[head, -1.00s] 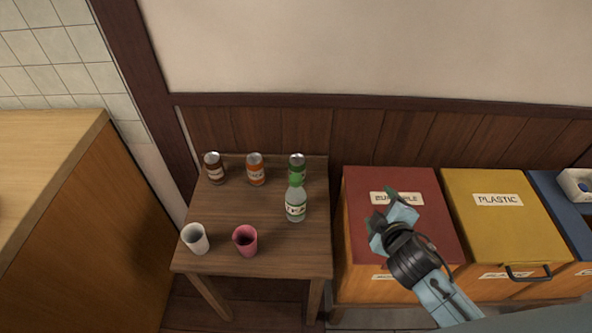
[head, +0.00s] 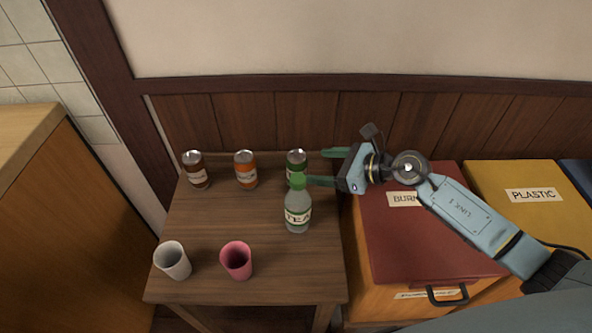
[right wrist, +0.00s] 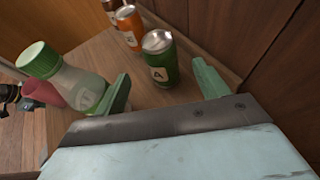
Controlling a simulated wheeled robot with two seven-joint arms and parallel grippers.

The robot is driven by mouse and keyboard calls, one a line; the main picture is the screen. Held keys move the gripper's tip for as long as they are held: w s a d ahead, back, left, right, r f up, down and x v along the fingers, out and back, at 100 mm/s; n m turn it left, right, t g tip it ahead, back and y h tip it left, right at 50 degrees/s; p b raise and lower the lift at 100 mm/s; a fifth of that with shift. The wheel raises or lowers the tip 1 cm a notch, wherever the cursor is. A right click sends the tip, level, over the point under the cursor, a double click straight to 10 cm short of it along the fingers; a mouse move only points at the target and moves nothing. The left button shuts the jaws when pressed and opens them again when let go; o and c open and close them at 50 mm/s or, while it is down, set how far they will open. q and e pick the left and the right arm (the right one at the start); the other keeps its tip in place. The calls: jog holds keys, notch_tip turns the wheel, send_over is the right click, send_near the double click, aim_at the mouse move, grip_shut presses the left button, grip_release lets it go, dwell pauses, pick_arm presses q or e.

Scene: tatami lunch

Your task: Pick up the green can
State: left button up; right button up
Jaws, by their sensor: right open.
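The green can (head: 296,160) stands upright at the back right of the small wooden table, partly hidden in the head view by the bottle in front of it. My right gripper (head: 325,167) is open and comes in from the right, its fingers pointing left toward the can. In the right wrist view the green can (right wrist: 160,60) stands just beyond the open fingers, between their lines, and no finger is seen touching it. My left gripper is not in view.
A tea bottle (head: 298,208) stands right in front of the can, close to my near finger. An orange can (head: 245,170) and a brown can (head: 196,170) stand left. A white cup (head: 172,262) and pink cup (head: 236,261) are in front. A red-lidded bin (head: 420,245) stands right.

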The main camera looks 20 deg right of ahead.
aim_at(306, 165)
jog(key=b+x, duration=0.1)
jog(key=x, duration=0.4)
jog(key=b+x, duration=0.1)
jog(key=x, duration=0.3)
jog(key=shift+w+a+f+b, duration=0.1)
jog(key=shift+w+a+b, duration=0.15)
jog(key=shift+b, duration=0.05)
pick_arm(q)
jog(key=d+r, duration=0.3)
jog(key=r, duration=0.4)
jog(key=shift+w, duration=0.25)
pick_arm(e)
jog(key=shift+c, duration=0.4)
jog(key=c, duration=1)
